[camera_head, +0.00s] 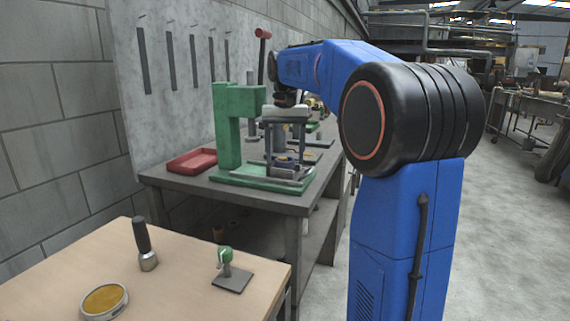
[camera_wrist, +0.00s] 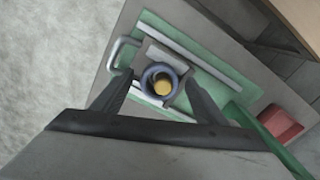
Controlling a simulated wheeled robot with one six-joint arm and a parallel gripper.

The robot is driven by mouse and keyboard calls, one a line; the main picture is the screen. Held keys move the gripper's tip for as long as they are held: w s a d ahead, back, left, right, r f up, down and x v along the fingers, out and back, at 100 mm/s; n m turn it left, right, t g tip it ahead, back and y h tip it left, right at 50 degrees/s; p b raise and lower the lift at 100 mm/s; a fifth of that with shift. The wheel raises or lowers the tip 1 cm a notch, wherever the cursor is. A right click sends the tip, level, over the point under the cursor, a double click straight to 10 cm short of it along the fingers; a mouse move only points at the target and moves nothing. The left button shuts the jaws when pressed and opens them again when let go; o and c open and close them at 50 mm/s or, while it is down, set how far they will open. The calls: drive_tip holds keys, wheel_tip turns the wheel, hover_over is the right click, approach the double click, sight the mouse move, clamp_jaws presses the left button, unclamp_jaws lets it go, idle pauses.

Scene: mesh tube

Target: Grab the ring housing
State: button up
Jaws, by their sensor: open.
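The ring housing appears as a blue-grey ring (camera_wrist: 147,76) around a brass-coloured round centre (camera_wrist: 163,86) in the wrist view. It sits on a grey plate on the green press base (camera_wrist: 228,83). My gripper (camera_wrist: 158,95) is open, with one dark finger on each side of the ring. I cannot tell whether either finger touches it. In the head view my gripper (camera_head: 285,146) points down over the base (camera_head: 232,178) beside the green press column (camera_head: 227,130). The ring is hard to make out there between the fingers.
A red tray (camera_head: 191,161) lies left of the press on the dark bench. On the wooden table in front are a dark-handled tool (camera_head: 144,245), a round rimmed brass-coloured disc (camera_head: 104,300) and a small green-topped stand (camera_head: 229,270).

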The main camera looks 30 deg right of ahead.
drive_tip(key=c, duration=1.4)
drive_tip(key=shift+r, duration=0.15)
